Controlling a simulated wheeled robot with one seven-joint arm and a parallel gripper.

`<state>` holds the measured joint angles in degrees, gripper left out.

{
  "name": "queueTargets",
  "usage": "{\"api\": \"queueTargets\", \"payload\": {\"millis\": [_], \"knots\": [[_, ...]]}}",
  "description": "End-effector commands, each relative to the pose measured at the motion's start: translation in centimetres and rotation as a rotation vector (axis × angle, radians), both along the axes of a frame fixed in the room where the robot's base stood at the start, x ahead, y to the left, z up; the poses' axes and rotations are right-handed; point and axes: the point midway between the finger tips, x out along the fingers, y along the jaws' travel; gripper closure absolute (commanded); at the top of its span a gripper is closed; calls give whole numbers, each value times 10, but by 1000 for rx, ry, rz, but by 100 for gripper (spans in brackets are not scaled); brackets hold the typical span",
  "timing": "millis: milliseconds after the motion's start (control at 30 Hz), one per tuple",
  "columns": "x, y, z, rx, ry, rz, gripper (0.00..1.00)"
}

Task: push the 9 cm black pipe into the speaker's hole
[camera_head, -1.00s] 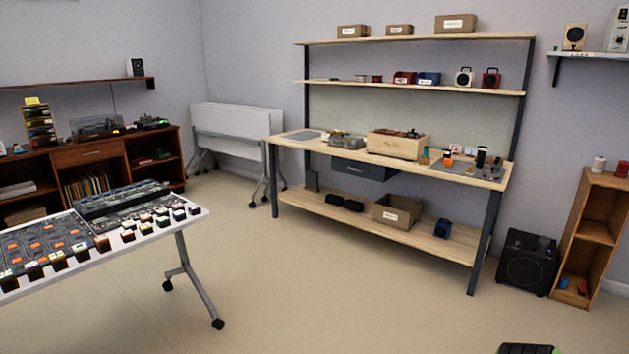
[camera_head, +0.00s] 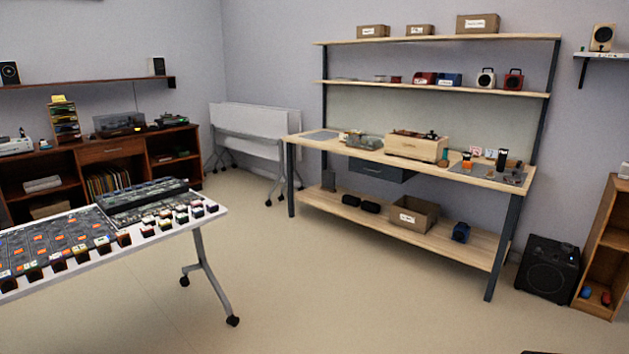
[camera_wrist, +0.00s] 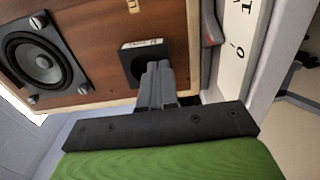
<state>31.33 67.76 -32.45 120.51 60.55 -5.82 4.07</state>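In the wrist view, my gripper (camera_wrist: 158,68) has its grey fingers close together, with no clear gap between them. I see no pipe between them. The fingertips are in front of a black square plate (camera_wrist: 132,58) with a small white label, on a brown wooden speaker front (camera_wrist: 95,65). The fingers cover part of the plate, so I cannot tell if they touch it or if it has a hole. A round black driver (camera_wrist: 36,62) is at the left of this front. The black pipe cannot be made out for sure; a dark upright cylinder (camera_head: 502,159) stands on the workbench.
The workbench (camera_head: 345,149), a white table (camera_head: 215,212) and a black floor speaker (camera_head: 545,272) stand around open floor (camera_head: 360,300).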

Motion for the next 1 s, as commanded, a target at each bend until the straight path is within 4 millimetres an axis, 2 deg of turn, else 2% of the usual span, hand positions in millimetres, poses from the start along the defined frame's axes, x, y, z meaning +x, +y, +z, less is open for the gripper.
{"api": "queueTargets", "payload": {"millis": [1000], "knots": [[-8,-9,0,1,-1,0,100]]}}
